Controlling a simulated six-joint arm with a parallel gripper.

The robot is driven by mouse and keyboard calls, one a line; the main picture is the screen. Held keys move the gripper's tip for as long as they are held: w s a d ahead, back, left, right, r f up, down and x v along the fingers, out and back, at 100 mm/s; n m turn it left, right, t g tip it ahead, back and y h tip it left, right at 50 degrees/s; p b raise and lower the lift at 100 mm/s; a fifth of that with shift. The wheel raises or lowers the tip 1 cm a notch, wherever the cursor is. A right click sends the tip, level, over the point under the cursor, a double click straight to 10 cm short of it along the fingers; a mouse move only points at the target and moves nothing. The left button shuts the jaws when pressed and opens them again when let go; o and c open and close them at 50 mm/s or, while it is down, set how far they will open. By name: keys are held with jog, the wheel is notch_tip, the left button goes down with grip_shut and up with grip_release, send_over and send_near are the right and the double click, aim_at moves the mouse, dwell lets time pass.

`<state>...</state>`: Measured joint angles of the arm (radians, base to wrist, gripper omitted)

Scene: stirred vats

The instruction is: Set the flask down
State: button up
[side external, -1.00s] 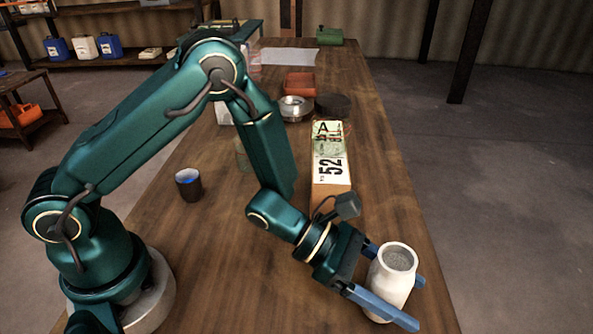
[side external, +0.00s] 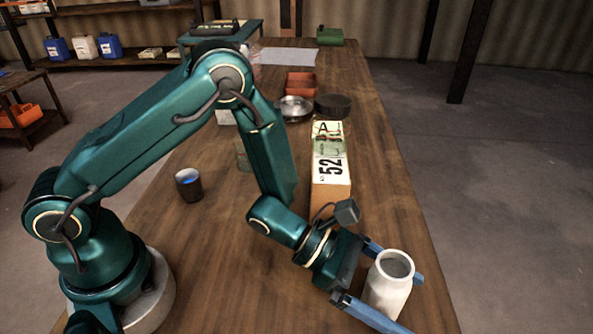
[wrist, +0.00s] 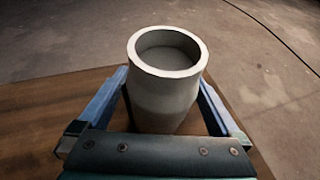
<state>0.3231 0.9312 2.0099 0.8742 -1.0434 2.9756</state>
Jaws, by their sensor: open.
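The flask, a white open-topped jar (side external: 388,286), stands upright at the near right end of the wooden table, close to its right edge. It also shows in the wrist view (wrist: 168,88), with a grey interior or contents below the rim. My gripper (side external: 397,305) is low, with its blue fingers spread on either side of the flask. In the wrist view the fingers (wrist: 163,105) are apart, with gaps visible beside the flask's body. The flask's base is hidden in the wrist view.
A long box marked 52 (side external: 331,178) lies behind my gripper. A dark cup (side external: 188,185) stands to the left. A metal bowl (side external: 294,107), a dark round dish (side external: 333,105) and red trays (side external: 300,84) are farther back. The table's right edge is close to the flask.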

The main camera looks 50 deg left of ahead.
jog(key=shift+r, duration=0.55)
jog(key=v, duration=1.2)
